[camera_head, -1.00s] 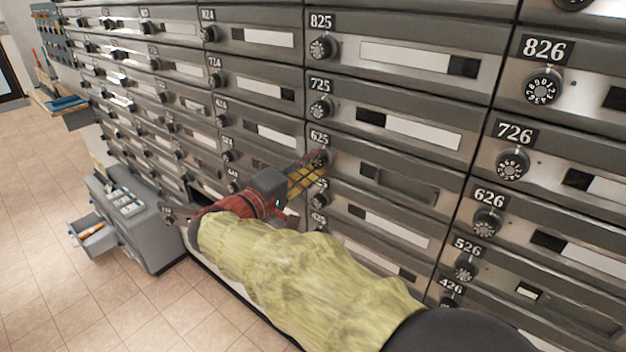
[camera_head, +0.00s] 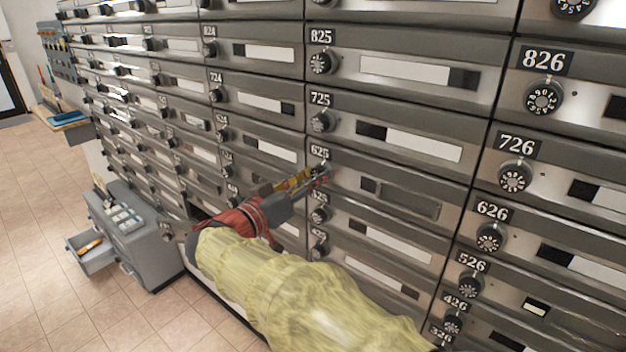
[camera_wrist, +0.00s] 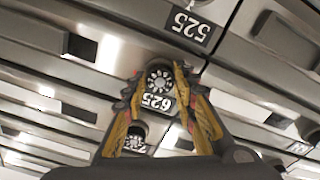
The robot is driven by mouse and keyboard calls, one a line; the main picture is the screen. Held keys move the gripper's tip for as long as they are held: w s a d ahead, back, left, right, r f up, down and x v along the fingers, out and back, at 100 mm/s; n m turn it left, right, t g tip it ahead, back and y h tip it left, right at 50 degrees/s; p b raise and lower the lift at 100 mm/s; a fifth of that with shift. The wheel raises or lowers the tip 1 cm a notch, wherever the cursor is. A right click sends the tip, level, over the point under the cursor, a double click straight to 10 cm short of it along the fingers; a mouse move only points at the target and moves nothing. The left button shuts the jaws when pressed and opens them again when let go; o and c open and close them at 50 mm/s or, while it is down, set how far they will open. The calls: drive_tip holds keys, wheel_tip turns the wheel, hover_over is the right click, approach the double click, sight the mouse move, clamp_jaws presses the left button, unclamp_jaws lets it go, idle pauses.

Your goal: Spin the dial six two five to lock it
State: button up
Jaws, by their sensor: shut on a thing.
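The 625 dial (camera_wrist: 159,80) is a round black knob with white marks, just beside its 625 number plate (camera_wrist: 158,102). In the wrist view it sits between the two yellow-and-black fingers of my gripper (camera_wrist: 158,84), which is shut on it. In the head view my gripper (camera_head: 322,172) reaches the dial just below the 625 plate (camera_head: 319,153). The fingers hide most of the dial there. The 625 mailbox door (camera_head: 400,196) lies flush with the wall, as far as I can see. The dial's exact number setting is too small to read.
Dials 725 (camera_head: 321,121) and 525 (camera_head: 320,214) sit close above and below. Dial 626 (camera_head: 490,238) is to the right. A grey cabinet (camera_head: 140,240) with an open drawer (camera_head: 92,255) stands on the floor at left. Tiled floor is clear at far left.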

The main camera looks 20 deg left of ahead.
drive_tip(key=shift+f+m, duration=0.2)
drive_tip(key=shift+m, duration=2)
drive_tip(key=o, duration=0.9)
drive_tip(key=shift+o, duration=1.2)
drive_tip(key=shift+r, duration=0.1)
drive_tip(key=shift+a, duration=0.1)
drive_tip(key=v, duration=1.2)
